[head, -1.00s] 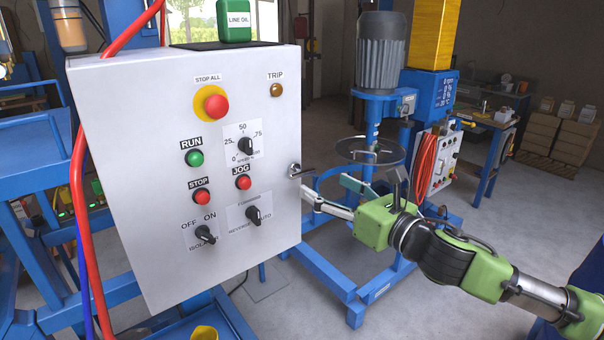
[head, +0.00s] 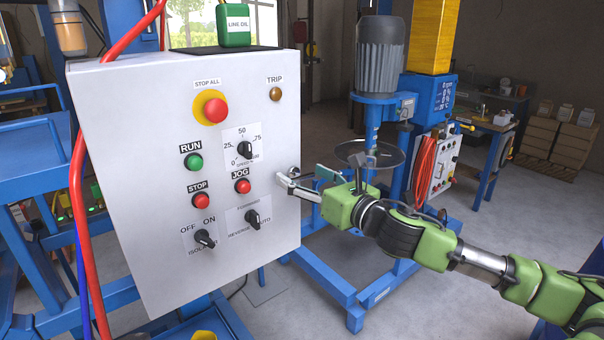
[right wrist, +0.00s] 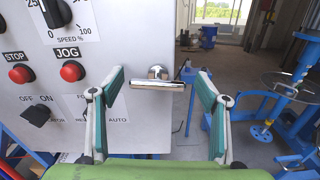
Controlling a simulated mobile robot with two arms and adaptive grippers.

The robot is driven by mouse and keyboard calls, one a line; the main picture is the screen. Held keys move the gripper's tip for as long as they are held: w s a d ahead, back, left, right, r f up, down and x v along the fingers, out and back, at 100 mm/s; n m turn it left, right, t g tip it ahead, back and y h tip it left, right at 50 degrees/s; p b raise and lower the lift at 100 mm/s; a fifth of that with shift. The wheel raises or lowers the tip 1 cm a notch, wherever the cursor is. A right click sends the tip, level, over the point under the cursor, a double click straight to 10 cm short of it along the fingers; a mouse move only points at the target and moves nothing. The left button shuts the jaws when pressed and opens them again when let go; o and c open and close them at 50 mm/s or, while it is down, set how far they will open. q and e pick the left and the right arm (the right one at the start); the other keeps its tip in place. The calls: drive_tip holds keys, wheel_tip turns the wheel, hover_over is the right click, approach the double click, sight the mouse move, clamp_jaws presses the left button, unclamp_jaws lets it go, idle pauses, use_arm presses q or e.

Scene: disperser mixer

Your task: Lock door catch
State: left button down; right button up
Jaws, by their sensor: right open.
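The door catch is a small metal T-shaped handle on the right edge of the grey control cabinet (head: 150,130). In the right wrist view the catch (right wrist: 158,78) shows clearly, with its bar lying level. My right gripper (head: 303,177) is open at the cabinet's right edge, in front of the catch and partly covering it in the head view. In the right wrist view its two fingers (right wrist: 158,95) stand to the left and right of the bar, with a gap on each side. My left gripper is not in view.
The cabinet face carries a red stop button (head: 215,110), a green run button (head: 193,161) and several knobs. The blue mixer (head: 380,60) stands behind my right arm. Red hoses hang at the left.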

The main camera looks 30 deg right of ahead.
drive_tip(key=shift+w+a, duration=0.15)
drive_tip(key=shift+w, duration=0.25)
drive_tip(key=c, duration=1.1)
